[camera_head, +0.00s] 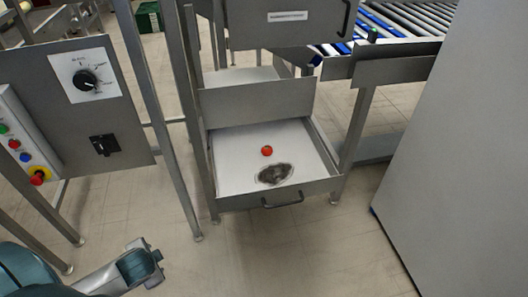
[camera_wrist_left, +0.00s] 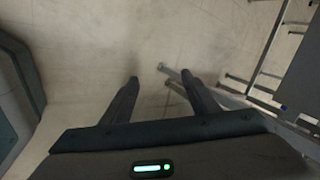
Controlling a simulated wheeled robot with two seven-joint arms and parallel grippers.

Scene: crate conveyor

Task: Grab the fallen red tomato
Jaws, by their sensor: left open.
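A small red tomato (camera_head: 267,151) lies in the open drawer (camera_head: 230,202) of a metal frame, on its white bottom. It is just behind a dark grey patch (camera_head: 274,174) on that bottom. My left gripper shows in the left wrist view (camera_wrist_left: 160,85) with its two fingers apart and nothing between them, above bare floor. In the head view part of my left arm is at the lower left, well to the left of and nearer than the drawer. The tomato does not show in the left wrist view. My right gripper is in neither view.
A control panel (camera_head: 60,118) with a dial and coloured buttons stands at the left. Metal posts (camera_head: 165,130) rise between it and the drawer. A roller conveyor (camera_head: 385,25) is at the back right. A large grey panel (camera_head: 455,160) fills the right. The floor (camera_head: 290,255) before the drawer is clear.

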